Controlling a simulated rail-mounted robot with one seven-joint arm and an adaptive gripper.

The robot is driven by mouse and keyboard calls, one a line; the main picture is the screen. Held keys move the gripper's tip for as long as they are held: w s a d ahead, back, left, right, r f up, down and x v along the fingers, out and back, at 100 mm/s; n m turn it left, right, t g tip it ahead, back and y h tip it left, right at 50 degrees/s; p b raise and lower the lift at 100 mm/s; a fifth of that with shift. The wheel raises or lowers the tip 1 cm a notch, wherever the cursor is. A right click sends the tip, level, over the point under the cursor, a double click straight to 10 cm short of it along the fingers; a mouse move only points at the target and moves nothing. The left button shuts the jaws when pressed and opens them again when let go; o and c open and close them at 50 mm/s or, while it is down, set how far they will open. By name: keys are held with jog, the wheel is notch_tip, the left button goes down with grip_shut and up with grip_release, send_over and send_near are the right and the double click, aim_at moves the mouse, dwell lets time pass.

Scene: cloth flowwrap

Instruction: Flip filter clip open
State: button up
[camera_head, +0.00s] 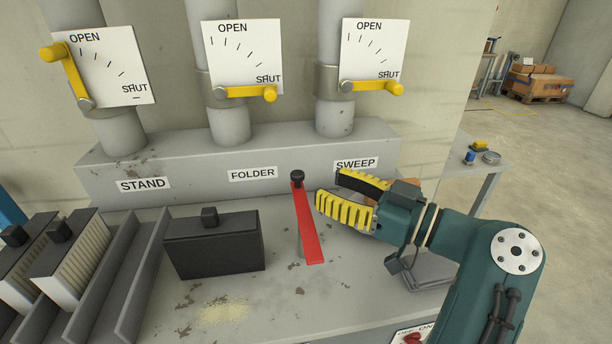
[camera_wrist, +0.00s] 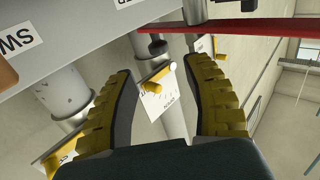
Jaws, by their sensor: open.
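The red clip (camera_head: 307,225) is a flat bar with a black knob (camera_head: 297,177) at its upper end, standing on the grey bench beside a black box-shaped block (camera_head: 213,248) with a knob on top. I cannot tell whether a finger touches the clip.
Pleated filters (camera_head: 75,262) sit in a grey slotted rack at the left. Three pipes behind carry gauge plates with yellow handles: STAND (camera_head: 65,70) near OPEN, FOLDER (camera_head: 245,92) and SWEEP (camera_head: 375,87) at SHUT. Pale powder (camera_head: 225,313) lies on the bench front.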

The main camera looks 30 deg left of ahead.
jog(key=d, duration=0.4)
jog(key=shift+s+d, duration=0.15)
jog(key=shift+s, duration=0.15)
